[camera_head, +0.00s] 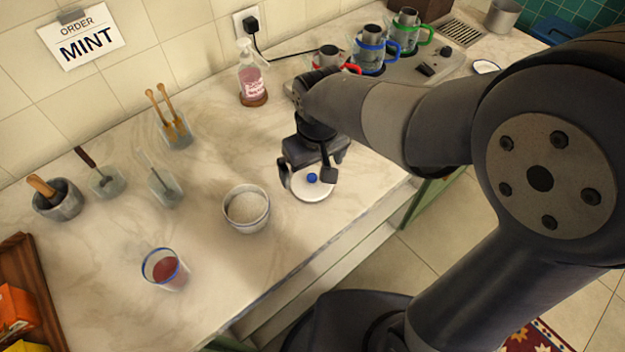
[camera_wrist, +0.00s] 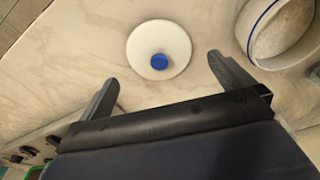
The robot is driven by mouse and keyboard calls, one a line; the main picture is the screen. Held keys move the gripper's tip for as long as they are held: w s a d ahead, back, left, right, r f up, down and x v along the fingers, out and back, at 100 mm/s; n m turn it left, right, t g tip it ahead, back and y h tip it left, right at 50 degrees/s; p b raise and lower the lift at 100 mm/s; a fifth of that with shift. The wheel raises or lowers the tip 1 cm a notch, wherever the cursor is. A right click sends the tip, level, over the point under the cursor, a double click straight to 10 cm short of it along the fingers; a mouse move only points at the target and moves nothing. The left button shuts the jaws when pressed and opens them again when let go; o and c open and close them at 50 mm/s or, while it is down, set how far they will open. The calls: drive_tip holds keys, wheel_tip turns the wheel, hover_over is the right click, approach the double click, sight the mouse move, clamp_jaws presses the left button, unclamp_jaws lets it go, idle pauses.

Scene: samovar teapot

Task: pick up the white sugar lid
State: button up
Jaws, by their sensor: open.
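The white sugar lid (camera_head: 309,190) is a round disc with a blue knob, lying on the marble counter near its front edge. In the wrist view the lid (camera_wrist: 159,49) lies flat, ahead of and between my fingers, with the blue knob facing up. My gripper (camera_head: 307,177) is open and over the lid in the head view. In the wrist view my gripper (camera_wrist: 162,75) shows its two fingers apart, with nothing between the tips. I cannot tell the exact height of the fingertips above the counter.
A bowl of white sugar (camera_head: 246,209) stands just left of the lid. The counter's front edge (camera_head: 330,245) is close to the lid.

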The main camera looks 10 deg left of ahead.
sight(312, 177)
wheel_tip(312, 177, down, 4)
drive_tip(key=shift+w+f, duration=0.1)
drive_tip(key=shift+c, duration=0.3)
drive_tip(key=c, duration=0.8)
